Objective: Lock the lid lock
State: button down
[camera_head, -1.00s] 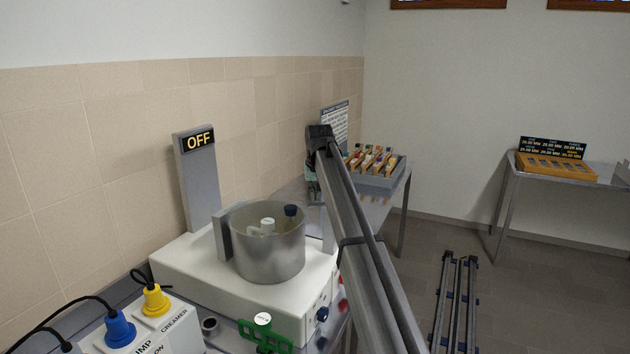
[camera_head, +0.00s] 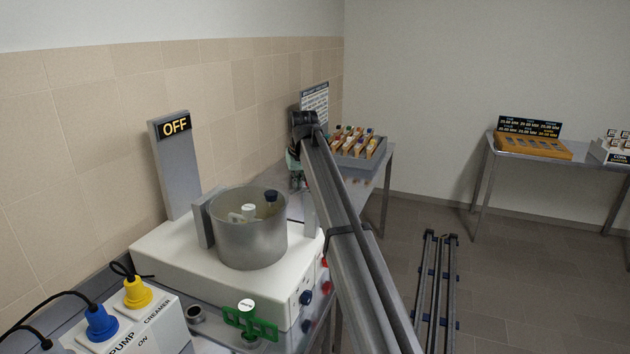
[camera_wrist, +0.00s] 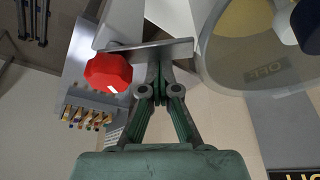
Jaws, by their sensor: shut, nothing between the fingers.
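A red faceted knob (camera_wrist: 108,72) sits at the left end of a flat grey metal plate (camera_wrist: 172,48) in the wrist view. I cannot tell for certain whether this is the lid lock. My gripper (camera_wrist: 158,76) is shut and empty, its fingertips close under the plate and right of the knob; contact is unclear. The round metal tank (camera_head: 248,235) stands open on a white machine base (camera_head: 165,250) in the head view, with white and dark-capped items inside. Its wall (camera_wrist: 235,65) is right of my fingers in the wrist view. My arm hides part of the base's right side.
A grey post with an OFF sign (camera_head: 175,127) stands behind the tank. A green valve-like piece (camera_head: 250,322) and blue and yellow plugs (camera_head: 138,292) are in front. A grey tray of bottles (camera_head: 357,150) stands beyond my arm. Floor rails (camera_head: 437,285) lie at right.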

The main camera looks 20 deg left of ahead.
jog(key=shift+s+d+f, duration=0.15)
jog(key=shift+s+d, duration=0.05)
jog(key=shift+d, duration=0.15)
jog(key=shift+s, duration=0.1)
jog(key=shift+f, duration=0.1)
jog(key=shift+a, duration=0.15)
